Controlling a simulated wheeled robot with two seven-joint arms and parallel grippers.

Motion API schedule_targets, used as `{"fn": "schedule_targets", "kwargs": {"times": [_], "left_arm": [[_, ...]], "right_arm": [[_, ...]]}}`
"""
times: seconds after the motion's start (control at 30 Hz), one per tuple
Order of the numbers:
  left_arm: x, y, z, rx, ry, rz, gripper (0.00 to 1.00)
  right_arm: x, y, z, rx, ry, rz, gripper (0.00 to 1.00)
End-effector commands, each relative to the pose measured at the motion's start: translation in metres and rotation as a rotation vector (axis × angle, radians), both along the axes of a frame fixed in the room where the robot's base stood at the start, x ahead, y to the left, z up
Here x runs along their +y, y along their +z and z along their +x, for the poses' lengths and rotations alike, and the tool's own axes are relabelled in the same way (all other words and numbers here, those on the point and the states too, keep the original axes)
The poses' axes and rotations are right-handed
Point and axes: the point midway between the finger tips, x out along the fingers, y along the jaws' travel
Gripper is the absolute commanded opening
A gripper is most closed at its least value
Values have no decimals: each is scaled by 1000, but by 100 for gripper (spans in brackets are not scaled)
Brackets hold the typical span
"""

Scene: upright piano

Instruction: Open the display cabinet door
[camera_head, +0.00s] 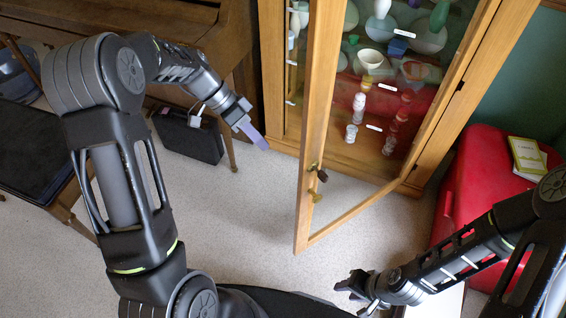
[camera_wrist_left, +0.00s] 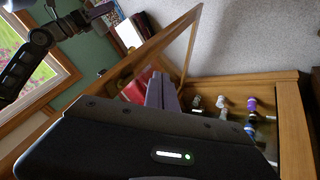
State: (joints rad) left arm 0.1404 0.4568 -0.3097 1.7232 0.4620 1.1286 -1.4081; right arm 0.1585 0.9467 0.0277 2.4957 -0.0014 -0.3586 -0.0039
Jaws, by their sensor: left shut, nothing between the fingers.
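The display cabinet (camera_head: 278,75) is a wooden case with shelves. Its glazed door (camera_head: 312,130) stands partly open, swung out into the room from its right side. A key and small knob (camera_head: 318,180) are on the door's free stile. My left gripper (camera_head: 258,140) is shut and empty, left of the door's free edge and apart from it, in front of the cabinet's left side. In the left wrist view its purple fingers (camera_wrist_left: 162,92) are together, with the door frame (camera_wrist_left: 145,52) beyond. My right gripper (camera_head: 358,294) is open and empty, low in front of the door.
Cups and figurines (camera_head: 358,105) stand on the cabinet shelves. A red seat (camera_head: 480,180) with a yellow book (camera_head: 527,157) is at the right. A black case (camera_head: 188,135) and the piano (camera_head: 220,45) are at the left. Carpet in front of the cabinet is clear.

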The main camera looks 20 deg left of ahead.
Motion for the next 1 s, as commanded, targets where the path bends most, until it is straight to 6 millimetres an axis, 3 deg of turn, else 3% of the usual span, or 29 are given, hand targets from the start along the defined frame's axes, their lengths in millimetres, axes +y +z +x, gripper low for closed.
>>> {"fn": "schedule_targets", "kwargs": {"times": [0.27, 0.63, 0.8, 1.0], "left_arm": [[-17, -21, 0, 4, -3, -1, 0], [-60, -80, 1, 6, -2, 0, 0], [-81, -78, -13, 2, -2, 0, 0], [-91, -79, -21, 1, 0, 1, 0]], "right_arm": [[0, -1, 0, -1, 0, 0, 36], [0, -2, 0, -1, 0, 0, 36], [0, 3, 0, -1, 0, 0, 36], [0, 4, 0, -1, 0, 0, 36]]}}
